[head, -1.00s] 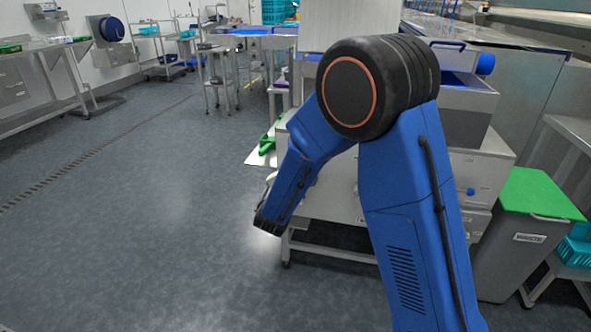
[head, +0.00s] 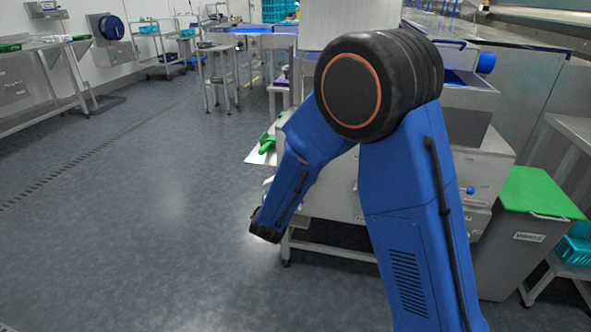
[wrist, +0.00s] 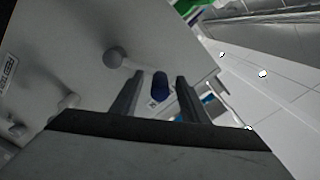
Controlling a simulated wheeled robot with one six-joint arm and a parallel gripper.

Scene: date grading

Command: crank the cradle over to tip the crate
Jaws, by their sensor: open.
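In the wrist view my gripper (wrist: 160,80) is open, with its two grey fingers apart. A dark blue knob or handle end (wrist: 160,88) shows between the fingers; I cannot tell whether it lies within the jaws or beyond them. A grey round knob (wrist: 115,57) sits on the pale panel (wrist: 65,38) left of the fingers. In the head view my arm hides much of the grey machine (head: 335,195), and my gripper cannot be made out there. I cannot clearly identify the cradle, its crank or the crate in either view.
A grey bin with a green lid (head: 535,192) stands at the right, beside a low stand with a teal crate (head: 575,250). A blue knob (head: 470,190) is on the machine's right side. Open floor (head: 130,230) lies to the left. Steel tables (head: 45,45) line the left wall.

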